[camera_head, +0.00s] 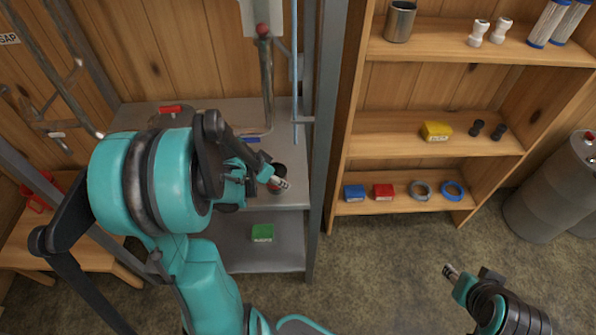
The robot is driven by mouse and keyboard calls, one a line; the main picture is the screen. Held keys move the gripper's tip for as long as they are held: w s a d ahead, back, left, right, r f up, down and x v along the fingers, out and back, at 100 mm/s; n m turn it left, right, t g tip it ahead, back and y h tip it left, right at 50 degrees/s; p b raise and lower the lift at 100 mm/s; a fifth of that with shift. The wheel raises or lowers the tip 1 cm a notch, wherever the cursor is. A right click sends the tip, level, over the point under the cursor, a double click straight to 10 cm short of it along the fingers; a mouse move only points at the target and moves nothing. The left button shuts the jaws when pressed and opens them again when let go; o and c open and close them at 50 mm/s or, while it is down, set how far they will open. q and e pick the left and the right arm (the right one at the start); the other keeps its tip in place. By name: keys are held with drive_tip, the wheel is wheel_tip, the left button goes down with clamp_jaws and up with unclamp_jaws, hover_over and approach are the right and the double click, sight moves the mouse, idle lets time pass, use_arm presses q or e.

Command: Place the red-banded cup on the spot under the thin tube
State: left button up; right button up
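A small dark cup (278,170) with a hint of red stands near the front right of the upper grey shelf (240,115). My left gripper (279,184) is right at the cup and covers part of it. I cannot tell whether its fingers are around the cup or only beside it. A thin light-blue tube (296,75) hangs down behind the cup, near the metal post. No marked spot is clear under it. My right gripper (451,272) is over the floor at lower right, away from the shelves; its finger opening is too small to judge.
A grey pipe (267,85) with a red top rises from the shelf. A metal post (322,130) stands just right of the cup. A green box (262,233) sits on the lower shelf. Wooden shelves (440,55) hold several small items; a grey drum (550,190) stands at right.

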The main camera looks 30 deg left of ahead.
use_arm(q)
drive_tip(key=w, duration=0.2)
drive_tip(key=w+d, duration=0.1)
drive_tip(key=w, duration=0.2)
drive_tip(key=w+d+b, duration=0.1)
drive_tip(key=w, duration=0.2)
drive_tip(key=f, duration=0.1)
drive_tip(key=f+b, duration=0.1)
drive_tip(key=f, duration=0.1)
drive_tip(key=shift+w+f+b, duration=0.3)
drive_tip(key=shift+f+b, duration=0.05)
drive_tip(key=shift+r, duration=0.1)
drive_tip(key=o, duration=0.7)
drive_tip(key=shift+f, duration=0.2)
drive_tip(key=o, duration=0.5)
drive_tip(key=shift+c, duration=0.2)
drive_tip(key=shift+r, duration=0.1)
drive_tip(key=shift+r, duration=0.1)
